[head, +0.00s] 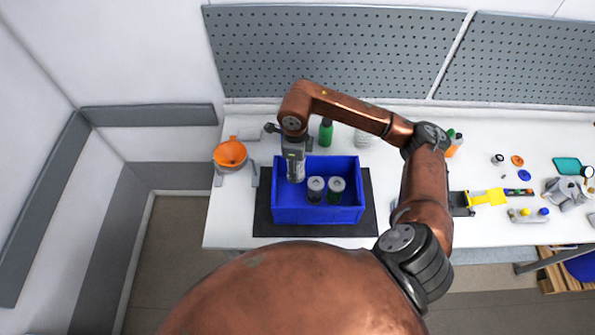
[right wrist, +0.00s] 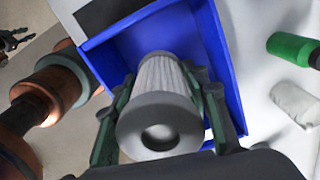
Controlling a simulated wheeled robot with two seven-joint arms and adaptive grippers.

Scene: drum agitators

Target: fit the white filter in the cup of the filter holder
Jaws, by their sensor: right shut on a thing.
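My right gripper (head: 296,158) points down over the left part of a blue bin (head: 347,215). It is shut on the white filter (right wrist: 162,78), a pleated cylinder with a grey end ring and a round hole. The filter also shows below the jaws in the head view (head: 296,173). An orange funnel-shaped cup (head: 230,153) on a grey stand is on the table left of the bin, apart from the filter; it looks like the filter holder. A small dark fingered shape at the upper left of the right wrist view, seemingly my left gripper (right wrist: 12,41), is too small to read.
Two grey-topped cylinders (head: 316,184) (head: 336,185) stand in the bin. The bin sits on a dark mat (head: 263,215). A green bottle (head: 326,131) stands behind it. Small parts and a yellow tool (head: 487,197) lie to the right. A pegboard (head: 330,50) backs the table.

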